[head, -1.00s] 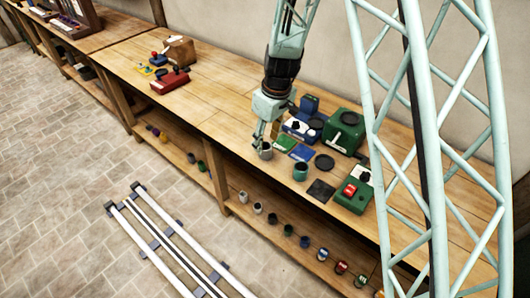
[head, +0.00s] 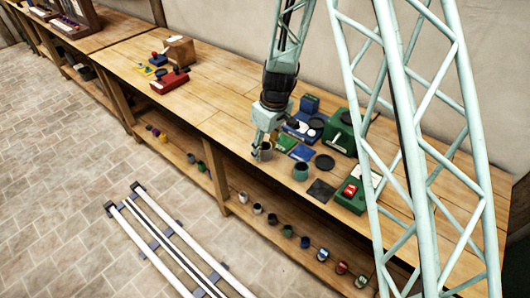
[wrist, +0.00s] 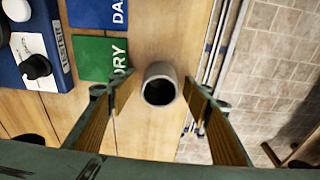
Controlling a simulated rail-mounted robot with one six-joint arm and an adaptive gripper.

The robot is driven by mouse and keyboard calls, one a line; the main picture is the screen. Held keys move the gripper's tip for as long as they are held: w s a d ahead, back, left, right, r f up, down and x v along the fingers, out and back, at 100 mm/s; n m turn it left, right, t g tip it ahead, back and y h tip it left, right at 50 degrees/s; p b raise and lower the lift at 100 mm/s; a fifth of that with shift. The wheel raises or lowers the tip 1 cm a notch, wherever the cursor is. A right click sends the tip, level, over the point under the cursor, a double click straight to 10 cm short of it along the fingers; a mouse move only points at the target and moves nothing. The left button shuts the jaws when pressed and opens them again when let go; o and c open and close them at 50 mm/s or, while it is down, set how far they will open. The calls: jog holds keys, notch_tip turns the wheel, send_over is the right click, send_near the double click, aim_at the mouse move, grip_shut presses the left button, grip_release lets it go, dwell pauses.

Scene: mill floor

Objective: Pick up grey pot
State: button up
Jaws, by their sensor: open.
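The grey pot (head: 265,152) stands upright near the front edge of the wooden workbench. In the wrist view the grey pot (wrist: 160,84) shows its dark open mouth between the two fingers. My gripper (head: 261,148) is open and comes down from above at the pot. In the wrist view my gripper (wrist: 158,95) has one finger on each side of the pot, with a gap visible on both sides. Part of the pot is hidden behind a finger in the head view.
A green card (wrist: 103,58) and a blue card (wrist: 97,12) lie beside the pot. A teal pot (head: 301,171) and a black disc (head: 324,162) stand to its right. A blue machine (head: 303,127) is behind. Several small pots sit on the lower shelf (head: 235,206).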

aim_at(265, 142)
jog(key=c, duration=1.2)
jog(key=shift+r, duration=0.2)
jog(key=shift+r, duration=1.65)
jog(key=s+r+b, duration=0.1)
jog(key=s+b, duration=0.1)
jog(key=s, duration=1.4)
jog(key=shift+r, duration=0.2)
jog(key=shift+w+r, duration=0.1)
jog(key=shift+w, duration=0.05)
